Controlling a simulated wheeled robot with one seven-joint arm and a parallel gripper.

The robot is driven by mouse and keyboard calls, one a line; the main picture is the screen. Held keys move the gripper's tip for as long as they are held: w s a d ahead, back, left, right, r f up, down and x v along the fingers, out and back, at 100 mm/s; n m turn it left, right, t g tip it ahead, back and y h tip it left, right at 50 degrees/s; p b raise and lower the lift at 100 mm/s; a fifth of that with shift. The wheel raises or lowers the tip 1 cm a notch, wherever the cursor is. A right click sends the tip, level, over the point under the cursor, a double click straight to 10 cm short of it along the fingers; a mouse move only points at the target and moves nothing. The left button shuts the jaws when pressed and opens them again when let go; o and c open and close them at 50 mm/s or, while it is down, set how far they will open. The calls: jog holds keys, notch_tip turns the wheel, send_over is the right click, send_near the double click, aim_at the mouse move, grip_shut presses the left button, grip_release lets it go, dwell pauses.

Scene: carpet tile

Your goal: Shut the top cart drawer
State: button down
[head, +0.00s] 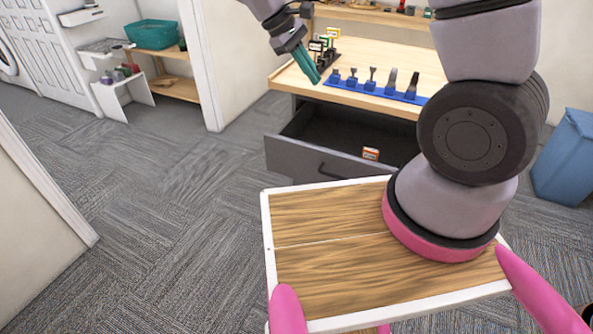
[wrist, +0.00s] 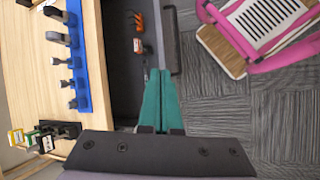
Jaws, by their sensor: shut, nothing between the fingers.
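The top cart drawer (head: 308,160) stands open under the light wooden cart top (head: 425,66). It has a dark grey front with a bar handle, and its black inside shows. The drawer front (wrist: 160,22) also shows in the wrist view, with the handle (wrist: 174,42) on its outer side. My gripper (head: 316,80), with teal fingers, points down above the left part of the drawer in the head view. In the wrist view, my gripper (wrist: 158,72) has its fingers together with nothing between them, overlapping the drawer's front edge. Contact with the drawer cannot be told.
A small orange-and-white box (head: 371,153) and an orange item (wrist: 138,20) lie in the drawer. A blue holder (head: 370,90) with several tools and a dark rack (wrist: 66,130) of small items stand on the cart top. A blue bin (head: 566,160) stands right; carpet left is clear.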

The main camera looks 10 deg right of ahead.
jog(key=a+f+n+t+h, duration=0.3)
jog(key=a+f+n, duration=0.15)
jog(key=f, duration=0.55)
jog(key=a+f+n+t+h, duration=0.25)
jog(key=a+f+n, duration=0.2)
jog(key=f, duration=0.55)
jog(key=n+t+y, duration=0.2)
jog(key=n+t, duration=0.8)
jog(key=n, duration=0.2)
send_near(300, 166)
jog(key=x, duration=0.6)
jog(key=shift+w+d, duration=0.2)
jog(key=shift+w, duration=0.1)
jog(key=shift+w+d, duration=0.1)
